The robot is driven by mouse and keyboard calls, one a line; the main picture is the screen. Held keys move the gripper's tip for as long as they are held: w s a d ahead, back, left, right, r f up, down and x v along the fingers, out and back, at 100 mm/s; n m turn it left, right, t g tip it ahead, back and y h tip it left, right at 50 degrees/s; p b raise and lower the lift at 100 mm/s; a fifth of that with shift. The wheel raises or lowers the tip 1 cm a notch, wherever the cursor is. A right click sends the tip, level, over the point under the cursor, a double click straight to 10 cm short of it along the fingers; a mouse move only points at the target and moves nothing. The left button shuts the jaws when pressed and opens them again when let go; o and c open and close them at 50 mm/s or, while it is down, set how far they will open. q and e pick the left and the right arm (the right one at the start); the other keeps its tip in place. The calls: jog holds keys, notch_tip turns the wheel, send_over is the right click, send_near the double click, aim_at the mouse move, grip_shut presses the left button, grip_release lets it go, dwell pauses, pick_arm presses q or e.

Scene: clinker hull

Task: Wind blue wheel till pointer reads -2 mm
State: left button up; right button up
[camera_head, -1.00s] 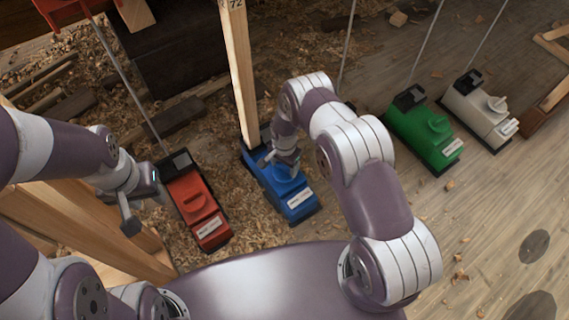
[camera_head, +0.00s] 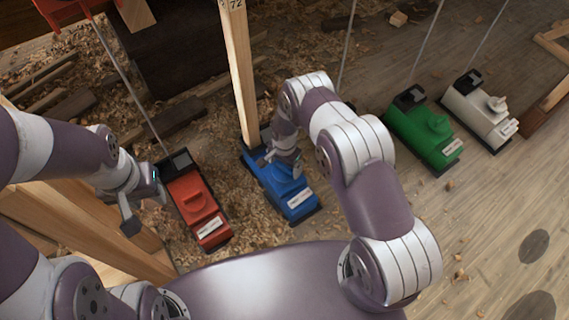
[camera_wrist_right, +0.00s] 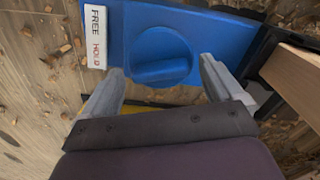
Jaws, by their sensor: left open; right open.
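The blue unit (camera_head: 293,201) sits on the floor at the foot of a wooden post. In the right wrist view, its round blue wheel (camera_wrist_right: 163,55) has a raised grip bar across it. My right gripper (camera_wrist_right: 163,78) is open, its fingers on either side of the wheel's near part; contact is not clear. In the head view my right gripper (camera_head: 284,163) is over the unit and hides the wheel. A white "FREE HOLD" label (camera_wrist_right: 95,37) is beside the wheel. No pointer scale is readable. My left gripper (camera_head: 140,203) is open and empty, left of the red unit.
A red unit (camera_head: 193,199) stands left of the blue one; green (camera_head: 424,130) and white (camera_head: 480,112) units stand to the right. The wooden post (camera_head: 240,75) rises behind the blue unit. Wood shavings litter the floor, and timber (camera_head: 95,225) lies at left.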

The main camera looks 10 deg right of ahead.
aim_at(285, 166)
notch_tip(285, 166, up, 12)
jog(key=p, duration=0.6)
jog(key=shift+r, duration=0.25)
